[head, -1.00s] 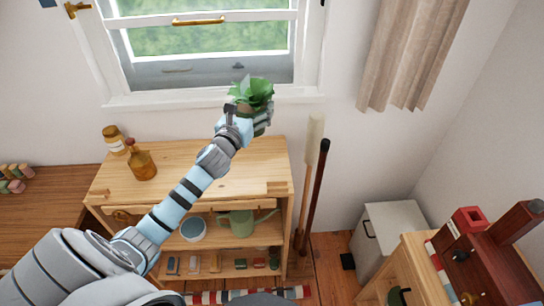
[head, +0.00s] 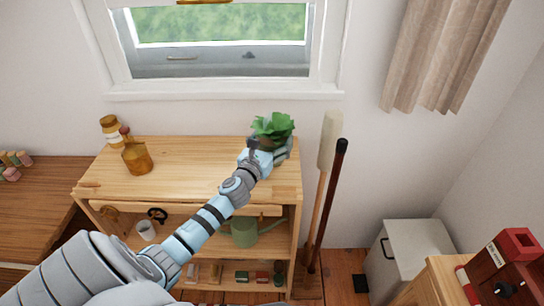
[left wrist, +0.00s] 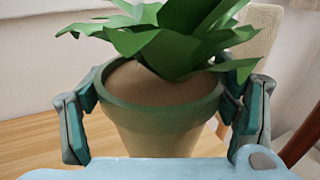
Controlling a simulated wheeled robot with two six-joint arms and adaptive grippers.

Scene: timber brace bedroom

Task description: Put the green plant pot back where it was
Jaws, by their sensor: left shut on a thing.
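The green plant pot (left wrist: 160,112) has a green rim, a paler tan lower part and a leafy plant (left wrist: 170,35). In the left wrist view it stands upright between the fingers of my left gripper (left wrist: 162,120), one on each side of the rim. My left gripper (head: 268,149) is shut on the pot in the head view, at the back right corner of the wooden shelf unit's top (head: 190,165). The leaves (head: 273,125) show there; the gripper hides most of the pot. I cannot tell whether its base touches the top. My right gripper is not in view.
A brown bottle (head: 137,158) and a jar (head: 110,131) stand at the top's left end. The middle is clear. A watering can (head: 243,232) sits on the shelf below. Two long poles, one pale (head: 328,145) and one dark (head: 328,195), lean just right of the unit.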

